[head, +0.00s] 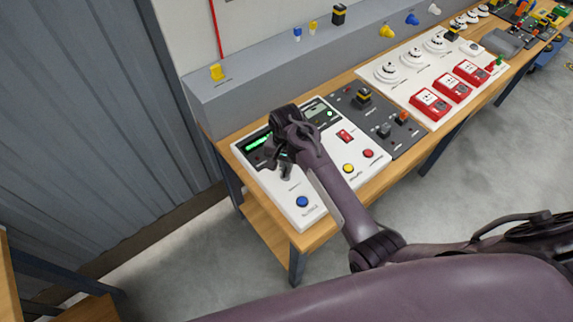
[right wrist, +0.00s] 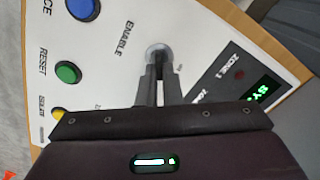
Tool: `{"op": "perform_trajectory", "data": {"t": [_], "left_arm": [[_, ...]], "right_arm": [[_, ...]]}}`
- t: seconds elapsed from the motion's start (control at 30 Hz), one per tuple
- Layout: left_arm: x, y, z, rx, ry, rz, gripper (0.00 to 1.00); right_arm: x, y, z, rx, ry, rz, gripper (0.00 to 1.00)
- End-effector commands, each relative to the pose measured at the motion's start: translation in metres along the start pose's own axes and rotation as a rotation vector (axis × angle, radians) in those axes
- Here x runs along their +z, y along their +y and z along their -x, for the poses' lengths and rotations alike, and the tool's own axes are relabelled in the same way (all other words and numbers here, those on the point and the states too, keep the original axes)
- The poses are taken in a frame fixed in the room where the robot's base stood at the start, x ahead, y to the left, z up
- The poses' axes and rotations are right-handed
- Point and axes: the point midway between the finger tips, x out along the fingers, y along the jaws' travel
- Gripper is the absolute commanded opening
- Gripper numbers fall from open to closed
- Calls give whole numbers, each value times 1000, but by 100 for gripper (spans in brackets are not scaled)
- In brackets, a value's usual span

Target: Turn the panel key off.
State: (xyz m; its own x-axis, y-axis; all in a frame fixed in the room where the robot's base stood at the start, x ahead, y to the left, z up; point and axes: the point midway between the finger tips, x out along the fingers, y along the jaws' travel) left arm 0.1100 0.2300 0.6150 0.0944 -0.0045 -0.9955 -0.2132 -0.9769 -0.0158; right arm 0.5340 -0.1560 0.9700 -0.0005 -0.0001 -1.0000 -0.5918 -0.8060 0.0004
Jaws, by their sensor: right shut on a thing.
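The white control panel (head: 268,183) lies on the near left end of the wooden bench. My right gripper (head: 285,168) reaches down onto it. In the right wrist view its two narrow fingers (right wrist: 158,82) are close together and shut on the panel key at a round silver key switch (right wrist: 157,51), beside the word ENABLE. The key itself is mostly hidden between the fingers, and I cannot tell which way it is turned. My left gripper is not in view.
Around the key are a blue button (right wrist: 82,7), a green button (right wrist: 68,72) and a yellow button (right wrist: 57,113). A red rocker switch (head: 345,136) sits right of my gripper. A dark switch plate (head: 387,112) and red call boxes (head: 430,103) stand further right. Grey floor is clear in front.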

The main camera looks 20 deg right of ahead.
Motion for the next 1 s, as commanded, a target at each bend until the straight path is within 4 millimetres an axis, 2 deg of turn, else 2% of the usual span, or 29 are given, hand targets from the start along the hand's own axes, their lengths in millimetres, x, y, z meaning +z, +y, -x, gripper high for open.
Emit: {"op": "perform_trajectory", "data": {"t": [1.0], "left_arm": [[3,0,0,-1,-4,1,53]], "right_arm": [[2,-6,1,-1,2,838,0]]}}
